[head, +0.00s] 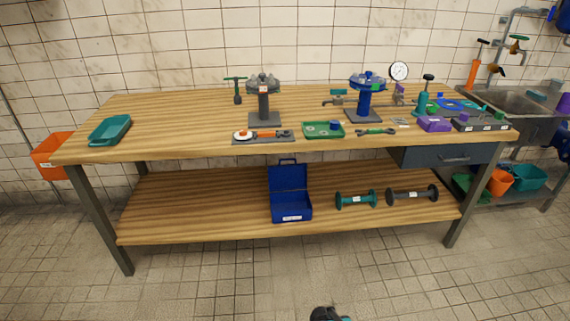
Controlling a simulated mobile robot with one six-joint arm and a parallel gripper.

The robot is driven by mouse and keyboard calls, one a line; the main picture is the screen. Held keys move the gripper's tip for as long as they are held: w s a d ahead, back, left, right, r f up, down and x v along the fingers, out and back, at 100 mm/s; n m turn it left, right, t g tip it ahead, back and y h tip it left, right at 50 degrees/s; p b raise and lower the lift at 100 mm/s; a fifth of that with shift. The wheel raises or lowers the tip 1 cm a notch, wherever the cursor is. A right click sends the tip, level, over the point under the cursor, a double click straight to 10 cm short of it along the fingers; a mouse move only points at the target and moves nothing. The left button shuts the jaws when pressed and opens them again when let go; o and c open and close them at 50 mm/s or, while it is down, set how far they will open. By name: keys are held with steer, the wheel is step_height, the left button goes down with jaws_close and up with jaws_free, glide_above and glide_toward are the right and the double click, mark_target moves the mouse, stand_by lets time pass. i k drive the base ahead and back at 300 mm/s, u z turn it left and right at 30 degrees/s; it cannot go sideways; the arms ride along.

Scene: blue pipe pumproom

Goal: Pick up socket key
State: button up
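A T-shaped tool with a green crossbar and a dark shaft, which looks like the socket key (237,90), is on the wooden workbench (170,120). It is toward the back, just left of a grey flanged stand (264,104). Whether it lies flat or stands upright is hard to tell. A dark end piece of my arm, seemingly my gripper (326,314), just enters at the bottom edge, far from the bench and the tool. Its fingers are not clear, and nothing held shows.
A teal tray (110,130) is at left. The lower shelf holds a blue toolbox (290,195) and two spools. The floor in front is clear.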

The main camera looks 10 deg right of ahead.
mark_target(237, 98)
steer(key=i, duration=0.95)
steer(key=z, duration=0.05)
